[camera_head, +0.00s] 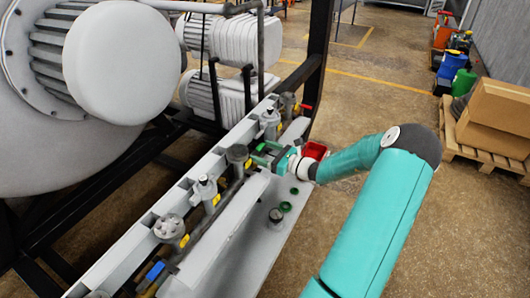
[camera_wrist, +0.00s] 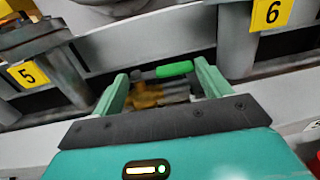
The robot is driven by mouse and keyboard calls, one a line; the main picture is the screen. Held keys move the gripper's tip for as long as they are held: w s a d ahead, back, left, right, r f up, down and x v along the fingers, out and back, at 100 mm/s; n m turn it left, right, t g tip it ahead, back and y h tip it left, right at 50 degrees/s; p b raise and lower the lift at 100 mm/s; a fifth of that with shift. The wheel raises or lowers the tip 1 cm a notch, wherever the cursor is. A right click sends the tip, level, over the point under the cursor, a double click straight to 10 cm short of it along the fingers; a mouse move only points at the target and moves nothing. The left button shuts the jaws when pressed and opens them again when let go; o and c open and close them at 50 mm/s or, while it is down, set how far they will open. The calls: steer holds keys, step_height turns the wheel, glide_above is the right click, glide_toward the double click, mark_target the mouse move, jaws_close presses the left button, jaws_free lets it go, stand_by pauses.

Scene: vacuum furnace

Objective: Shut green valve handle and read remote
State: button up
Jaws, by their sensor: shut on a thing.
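The green valve handle (camera_wrist: 175,69) shows in the wrist view as a short bright green bar, lying crosswise above a brass valve body (camera_wrist: 147,95). It sits between the two pale green fingers of my gripper (camera_wrist: 161,73), with its right end by the right finger. My gripper is shut on the handle, with the fingers still well apart. In the head view my gripper (camera_head: 264,153) is at the pipe row, and its fingers largely hide the handle. I cannot make out a remote in either view.
A blue-handled valve (camera_head: 155,271) and a red-handled valve (camera_head: 304,106) sit along the same row. A red box (camera_head: 315,150) is beside my wrist. Cartons (camera_head: 497,110) on a pallet stand right; open floor lies between.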

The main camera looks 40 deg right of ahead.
steer(key=shift+s+m+h, duration=0.15)
steer(key=shift+m+h, duration=0.25)
steer(key=shift+h, duration=0.2)
steer(key=o, duration=1.4)
steer(key=shift+s, duration=0.1)
steer(key=v, duration=1.3)
steer(key=shift+s, duration=0.35)
steer(key=shift+f, duration=0.1)
